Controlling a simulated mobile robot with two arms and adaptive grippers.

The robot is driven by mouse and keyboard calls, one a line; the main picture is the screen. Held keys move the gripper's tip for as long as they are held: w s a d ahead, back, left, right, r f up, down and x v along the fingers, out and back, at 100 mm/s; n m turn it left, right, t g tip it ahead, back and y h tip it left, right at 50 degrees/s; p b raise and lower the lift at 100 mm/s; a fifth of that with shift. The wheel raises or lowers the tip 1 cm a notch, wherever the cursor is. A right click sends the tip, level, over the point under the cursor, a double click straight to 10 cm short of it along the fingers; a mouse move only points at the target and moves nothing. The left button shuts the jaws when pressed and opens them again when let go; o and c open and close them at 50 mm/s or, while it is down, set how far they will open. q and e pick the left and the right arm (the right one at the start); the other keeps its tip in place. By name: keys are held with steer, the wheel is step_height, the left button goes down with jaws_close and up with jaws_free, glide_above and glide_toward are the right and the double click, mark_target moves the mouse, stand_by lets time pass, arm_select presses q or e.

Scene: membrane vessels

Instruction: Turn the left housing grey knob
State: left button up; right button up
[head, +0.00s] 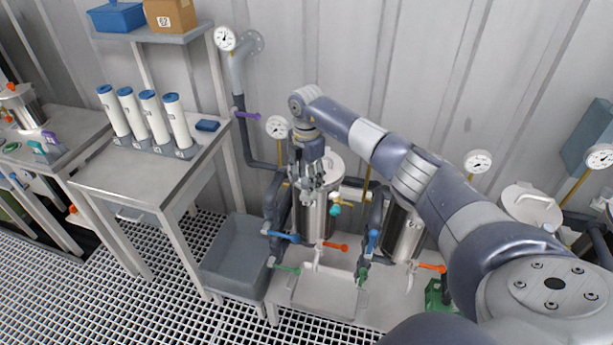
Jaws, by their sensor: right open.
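The left housing (332,172) is an upright steel vessel with a shiny cylindrical body, standing in the middle of the head view. My right gripper (309,192) points down in front of its upper left side and covers part of it. Its fingers are open, with nothing visible between them. Whether it touches the housing I cannot tell. I cannot make out the grey knob; the gripper may hide it. A small teal and yellow fitting (335,206) shows at the housing's right side. My left gripper is not in view.
Blue (284,237), orange (336,246) and green (287,268) valve handles surround the housing's base. Another steel vessel (404,238) stands to the right, partly behind my arm. A grey bin (237,256) and a steel table (150,170) with white cartridges (150,117) are left.

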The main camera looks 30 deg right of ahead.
steer(key=c, duration=1.1)
steer(key=shift+n, duration=0.3)
steer(key=n+b, duration=0.2)
steer(key=n, duration=0.1)
steer(key=shift+f+n, duration=0.1)
steer(key=shift+n, duration=0.3)
steer(key=n+b, duration=0.1)
steer(key=n, duration=0.3)
steer(key=shift+b, duration=0.4)
steer(key=n+b, duration=0.1)
steer(key=n, duration=0.4)
steer(key=shift+n+b, duration=0.8)
steer(key=shift+n, duration=1.4)
